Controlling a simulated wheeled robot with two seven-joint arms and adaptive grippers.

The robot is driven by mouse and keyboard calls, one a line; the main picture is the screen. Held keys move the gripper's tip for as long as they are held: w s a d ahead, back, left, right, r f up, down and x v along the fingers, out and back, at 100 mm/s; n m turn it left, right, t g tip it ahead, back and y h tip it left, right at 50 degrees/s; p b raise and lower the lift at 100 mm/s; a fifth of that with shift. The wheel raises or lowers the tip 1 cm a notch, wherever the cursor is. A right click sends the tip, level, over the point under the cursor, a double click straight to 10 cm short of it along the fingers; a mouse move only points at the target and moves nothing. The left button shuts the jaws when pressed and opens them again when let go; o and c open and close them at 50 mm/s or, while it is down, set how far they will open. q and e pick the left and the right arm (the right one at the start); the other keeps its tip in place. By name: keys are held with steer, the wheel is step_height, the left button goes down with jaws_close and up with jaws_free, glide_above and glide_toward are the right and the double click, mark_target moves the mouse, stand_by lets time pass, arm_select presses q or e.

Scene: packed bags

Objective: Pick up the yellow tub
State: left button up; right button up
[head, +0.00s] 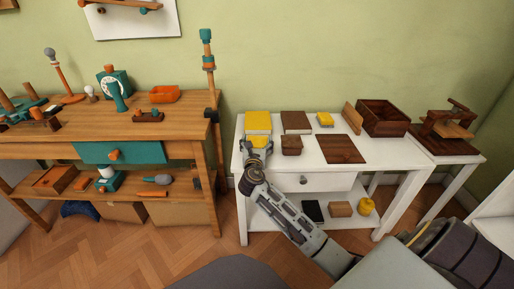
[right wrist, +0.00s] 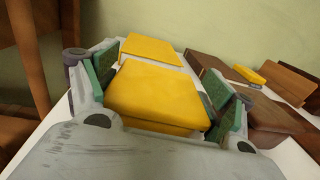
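The yellow tub (head: 257,141) stands at the front left of the white table, in front of a flat yellow item (head: 257,122). In the right wrist view the tub (right wrist: 158,92) fills the space between my fingers. My right gripper (head: 255,150) comes from the front, and its green-padded fingers (right wrist: 163,80) are spread wide, one on each side of the tub. Narrow gaps seem to show beside the pads. The tub's lower part is hidden by the gripper. My left gripper is not in view.
A small brown box (head: 291,146) stands close to the right of the tub. A dark flat board (head: 341,149), an open wooden box (head: 382,118) and a small yellow block (head: 325,119) lie further right. A wooden workbench (head: 190,127) stands to the left.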

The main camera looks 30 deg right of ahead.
mark_target(257, 141)
steer(key=c, duration=0.5)
steer(key=shift+c, duration=0.2)
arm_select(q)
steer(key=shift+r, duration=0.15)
arm_select(e)
steer(key=shift+r, duration=0.15)
steer(key=shift+r+p, duration=0.65)
steer(key=shift+r, duration=0.35)
step_height(257, 141, up, 6)
steer(key=p, duration=0.3)
steer(key=shift+r, duration=0.2)
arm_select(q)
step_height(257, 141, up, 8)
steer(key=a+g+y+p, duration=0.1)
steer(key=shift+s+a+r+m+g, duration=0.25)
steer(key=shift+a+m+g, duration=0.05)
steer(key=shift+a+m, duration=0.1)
arm_select(e)
steer(key=shift+r, duration=0.7)
